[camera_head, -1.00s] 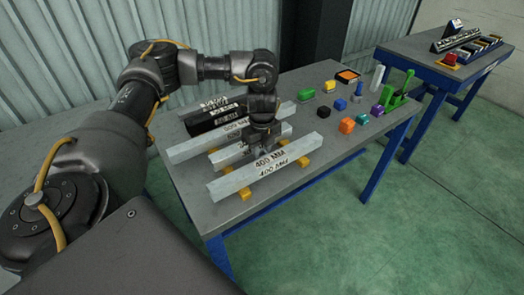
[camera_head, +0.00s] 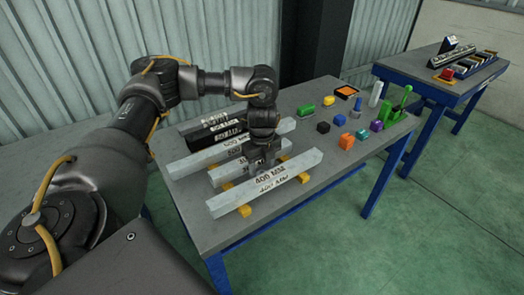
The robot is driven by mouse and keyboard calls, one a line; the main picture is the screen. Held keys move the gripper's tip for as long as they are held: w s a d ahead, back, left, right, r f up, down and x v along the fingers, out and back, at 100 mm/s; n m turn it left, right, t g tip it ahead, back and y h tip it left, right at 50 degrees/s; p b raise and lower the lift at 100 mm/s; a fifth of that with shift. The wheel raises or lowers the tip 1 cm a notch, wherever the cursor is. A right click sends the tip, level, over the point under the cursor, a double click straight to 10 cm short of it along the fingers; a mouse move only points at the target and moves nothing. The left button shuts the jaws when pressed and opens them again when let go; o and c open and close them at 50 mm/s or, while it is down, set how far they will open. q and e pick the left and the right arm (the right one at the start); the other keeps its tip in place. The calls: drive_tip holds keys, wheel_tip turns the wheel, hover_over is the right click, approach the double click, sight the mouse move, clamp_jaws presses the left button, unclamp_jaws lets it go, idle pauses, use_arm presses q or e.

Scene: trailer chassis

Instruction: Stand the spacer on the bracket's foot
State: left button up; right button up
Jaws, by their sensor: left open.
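Grey bars marked in MM lie on the table: a front bar reading 400 MM (camera_head: 230,203), a shorter bar (camera_head: 220,176) behind it, and a longer bar (camera_head: 190,163) behind that. A black bar (camera_head: 205,136) lies at the back. I cannot tell which piece is the spacer or the bracket. My left gripper (camera_head: 259,168) points down, open, at the shorter bar between the front and longer bars. Its fingertips are dark and small, so contact is unclear, and it hides part of the bar. My right gripper is not in view.
Yellow supports (camera_head: 243,210) lie under the front bars. Small coloured blocks, including an orange one (camera_head: 347,141), and a green upright piece (camera_head: 397,110) occupy the table's right side. A second blue table (camera_head: 408,67) stands beyond, with green floor between.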

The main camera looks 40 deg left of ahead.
use_arm(q)
wheel_tip(320, 180, up, 12)
drive_tip(key=p, duration=0.1)
drive_tip(key=shift+p, duration=0.3)
